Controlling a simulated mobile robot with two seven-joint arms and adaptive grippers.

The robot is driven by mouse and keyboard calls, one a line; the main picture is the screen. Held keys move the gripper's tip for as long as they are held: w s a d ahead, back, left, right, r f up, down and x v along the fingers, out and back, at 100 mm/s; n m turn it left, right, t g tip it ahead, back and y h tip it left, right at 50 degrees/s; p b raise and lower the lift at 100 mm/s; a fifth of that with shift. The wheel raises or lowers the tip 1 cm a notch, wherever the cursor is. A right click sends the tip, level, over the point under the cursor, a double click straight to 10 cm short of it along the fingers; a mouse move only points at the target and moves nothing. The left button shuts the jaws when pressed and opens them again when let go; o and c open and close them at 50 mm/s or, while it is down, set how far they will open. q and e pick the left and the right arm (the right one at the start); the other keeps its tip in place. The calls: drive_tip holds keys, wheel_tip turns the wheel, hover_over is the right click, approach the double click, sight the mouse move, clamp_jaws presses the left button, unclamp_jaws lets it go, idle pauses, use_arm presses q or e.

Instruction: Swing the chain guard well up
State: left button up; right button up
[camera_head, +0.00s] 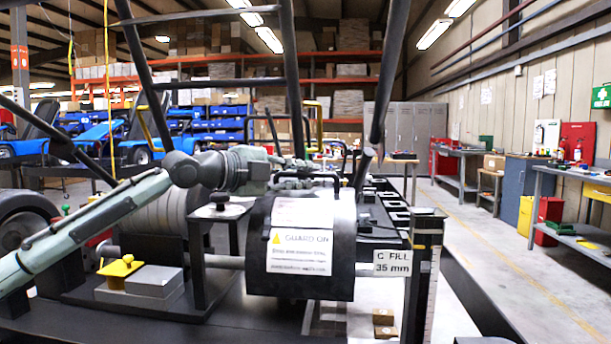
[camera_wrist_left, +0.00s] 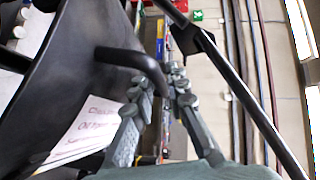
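The chain guard (camera_head: 345,235) is a black rounded cover with white labels, one reading "GUARD ON". It sits low over the shaft of the bench rig. A black bent handle (camera_wrist_left: 128,57) shows on the guard in the left wrist view, where the guard (camera_wrist_left: 70,75) fills the left side. My left gripper (camera_head: 322,176) is just above the guard's top. In the left wrist view its fingers (camera_wrist_left: 166,88) stand close together with the handle's bent end at the narrow gap. I cannot tell whether they press on it. My right gripper is not in view.
Dark frame bars rise behind and above the guard. A "C FILL 35 mm" sign (camera_head: 392,263) and an upright scale post (camera_head: 424,270) stand at its right. The floor aisle (camera_head: 500,250) at right is clear.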

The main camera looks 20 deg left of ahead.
use_arm(q)
clamp_jaws()
